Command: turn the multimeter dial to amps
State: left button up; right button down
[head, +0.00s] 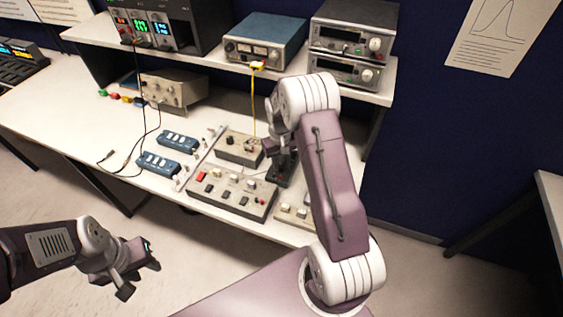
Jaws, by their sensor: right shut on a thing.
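A small dark device (288,173), which looks like the multimeter, lies on the bench at the right end of the control boxes. My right arm reaches over it and covers part of it. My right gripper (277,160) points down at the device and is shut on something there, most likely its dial. The dial and its pointer are hidden, so its setting cannot be read. My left gripper (142,275) is off the bench at the lower left, over the floor, open and empty.
A grey control box (232,193) and a smaller box (240,148) stand left of the device. Blue terminal blocks (158,163) and loose black leads lie further left. A yellow cable (253,105) hangs from the shelf. Instruments, including a blue-topped one (265,38), fill the shelf.

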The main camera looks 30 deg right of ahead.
aim_at(280, 164)
jog(key=m+p, duration=0.1)
jog(key=m, duration=0.6)
jog(key=shift+w+r, duration=0.1)
jog(key=shift+w, duration=0.05)
jog(key=m, duration=0.6)
jog(key=shift+w+m, duration=0.1)
jog(key=shift+m, duration=0.2)
dwell(0.3)
jog(key=c, duration=1.3)
grip_release()
jog(key=shift+o, duration=0.8)
notch_tip(280, 164, up, 9)
jog(key=shift+b, duration=0.45)
